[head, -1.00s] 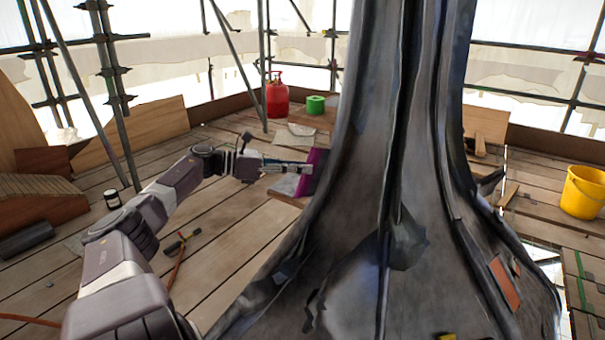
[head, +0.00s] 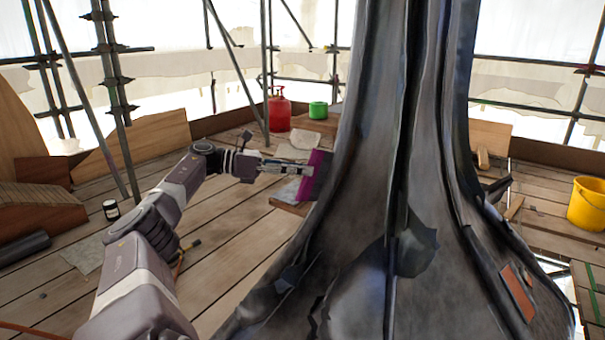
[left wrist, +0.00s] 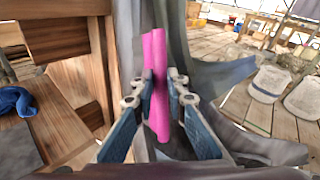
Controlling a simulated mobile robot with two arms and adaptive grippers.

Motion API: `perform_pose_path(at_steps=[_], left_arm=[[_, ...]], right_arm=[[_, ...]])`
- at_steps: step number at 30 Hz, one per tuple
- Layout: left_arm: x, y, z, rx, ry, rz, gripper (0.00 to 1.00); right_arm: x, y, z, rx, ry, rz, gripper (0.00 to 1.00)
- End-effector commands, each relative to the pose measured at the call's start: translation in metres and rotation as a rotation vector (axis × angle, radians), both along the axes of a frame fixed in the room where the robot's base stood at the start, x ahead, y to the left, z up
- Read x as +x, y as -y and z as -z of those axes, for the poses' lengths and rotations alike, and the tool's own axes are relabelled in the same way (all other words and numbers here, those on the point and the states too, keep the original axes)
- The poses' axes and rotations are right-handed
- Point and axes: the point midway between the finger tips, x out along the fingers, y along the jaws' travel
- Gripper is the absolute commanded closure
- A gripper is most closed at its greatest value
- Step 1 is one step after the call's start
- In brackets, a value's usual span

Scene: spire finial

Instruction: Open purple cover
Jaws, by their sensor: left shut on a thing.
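The purple cover (head: 316,175) stands out from the left side of the dark metal spire (head: 395,190) in the head view. In the left wrist view the cover (left wrist: 157,85) is a bright pink-purple upright strip. My left gripper (head: 299,169) reaches it from the left. In the left wrist view the blue-padded fingers of the left gripper (left wrist: 161,95) are on both sides of the strip and shut on it. The far side of the cover is hidden by the spire. My right gripper is not in view.
A red gas bottle (head: 279,110) and a green roll (head: 318,110) stand at the back. A yellow bucket (head: 587,204) is at the right. Scaffold poles (head: 112,90) rise at the left. Bare plank floor (head: 235,240) lies between my left arm and the spire.

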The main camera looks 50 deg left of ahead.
Motion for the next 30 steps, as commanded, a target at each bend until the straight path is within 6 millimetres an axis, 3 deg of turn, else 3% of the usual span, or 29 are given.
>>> perform_pose_path(at_steps=[18,19,23,30], left_arm=[[0.0012,-0.0003,-0.0037,-0.009,0.010,0.001,1.00],[0.0013,-0.0003,-0.0037,-0.009,0.010,0.001,0.85],[0.0007,-0.0003,-0.0025,-0.008,0.008,0.003,0.71],[-0.0002,-0.0006,-0.0009,-0.005,0.004,0.003,0.70]], right_arm=[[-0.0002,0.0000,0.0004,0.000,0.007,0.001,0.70],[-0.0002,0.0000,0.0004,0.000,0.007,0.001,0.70],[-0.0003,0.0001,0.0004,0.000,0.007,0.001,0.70],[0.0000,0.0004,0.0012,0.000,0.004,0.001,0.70]])
